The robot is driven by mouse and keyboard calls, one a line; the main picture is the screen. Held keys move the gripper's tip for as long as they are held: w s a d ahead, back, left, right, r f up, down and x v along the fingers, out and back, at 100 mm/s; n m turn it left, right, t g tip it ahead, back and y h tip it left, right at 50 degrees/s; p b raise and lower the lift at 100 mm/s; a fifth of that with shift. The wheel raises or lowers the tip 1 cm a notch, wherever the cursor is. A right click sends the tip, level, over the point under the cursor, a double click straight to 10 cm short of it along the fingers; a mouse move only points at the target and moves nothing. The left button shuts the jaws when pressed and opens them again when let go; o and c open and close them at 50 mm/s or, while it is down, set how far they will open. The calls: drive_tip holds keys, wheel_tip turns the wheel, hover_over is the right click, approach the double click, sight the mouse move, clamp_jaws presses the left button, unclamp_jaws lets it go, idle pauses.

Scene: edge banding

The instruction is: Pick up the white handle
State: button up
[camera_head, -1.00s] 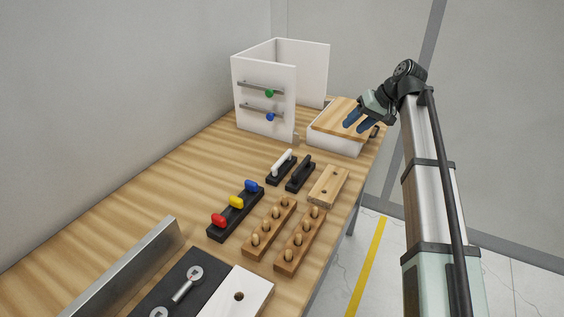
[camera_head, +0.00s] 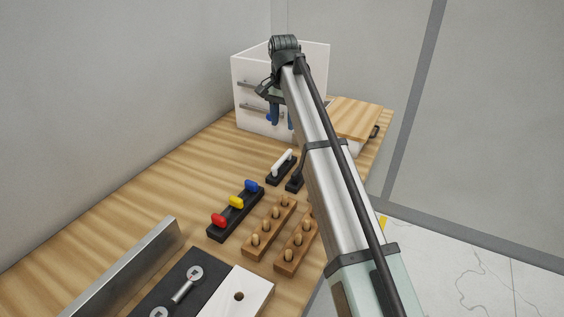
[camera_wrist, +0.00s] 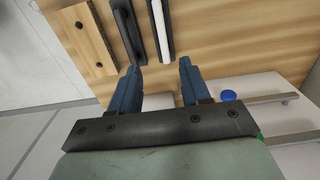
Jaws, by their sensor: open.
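The white handle (camera_head: 283,161) lies on a black base on the table, left of my forearm in the head view. In the wrist view the white handle (camera_wrist: 159,22) is at the top, beyond my fingertips and between their lines. My gripper (camera_wrist: 160,68) is open and empty, its two blue fingers apart and not touching the handle. In the head view my gripper (camera_head: 282,117) is in front of the white cabinet, above and beyond the handle. A black handle (camera_wrist: 127,28) on a similar base stands beside the white one; my arm partly hides it in the head view.
The white cabinet (camera_head: 246,75) with bar handles stands at the back. A white box with a wooden lid (camera_head: 358,118) is at the back right. A rack of red, yellow and blue knobs (camera_head: 236,203) and pegged wooden blocks (camera_head: 270,228) stand nearer. The table's left part (camera_head: 130,195) is clear.

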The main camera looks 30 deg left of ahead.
hover_over(282, 158)
drive_tip(key=f, duration=0.7)
drive_tip(key=shift+d+f, duration=0.25)
drive_tip(key=shift+f, duration=0.05)
drive_tip(key=shift+a+f, duration=0.15)
drive_tip(key=shift+f, duration=1.25)
drive_tip(key=shift+a+f, duration=0.1)
drive_tip(key=shift+f, duration=1.3)
drive_tip(key=shift+f, duration=0.2)
clamp_jaws()
